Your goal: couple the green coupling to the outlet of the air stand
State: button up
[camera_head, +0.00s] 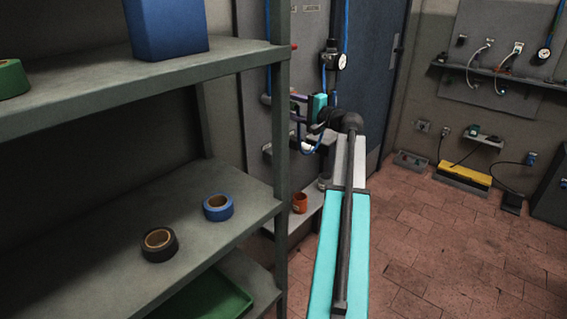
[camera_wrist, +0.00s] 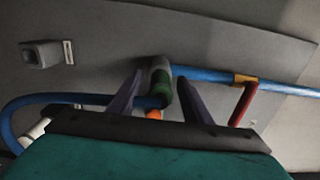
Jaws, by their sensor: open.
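My gripper (camera_wrist: 163,80) is open, with one dark finger on each side of the green coupling (camera_wrist: 161,78) in the wrist view. The coupling is a short green band on a grey cylinder, with an orange piece below it. A blue hose (camera_wrist: 50,99) loops in from the left, behind the left finger, to the coupling's lower end. A blue pipe (camera_wrist: 205,74) meets its upper end from the right. I cannot tell whether the coupling is locked on an outlet. In the head view my gripper (camera_head: 297,104) is at the grey panel of the air stand (camera_head: 256,110), its fingertips small.
A red lever (camera_wrist: 242,104) hangs from a yellow fitting on the blue pipe. A regulator gauge (camera_head: 342,61) is above my wrist in the head view. A shelf (camera_head: 95,205) with tape rolls stands at left. An orange cup (camera_head: 300,203) stands below. The floor at right is mostly clear.

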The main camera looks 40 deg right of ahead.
jog(key=shift+s, duration=0.15)
jog(key=s+d, duration=0.1)
jog(key=s, duration=1.2)
jog(key=shift+s, duration=0.25)
jog(key=shift+d, duration=0.1)
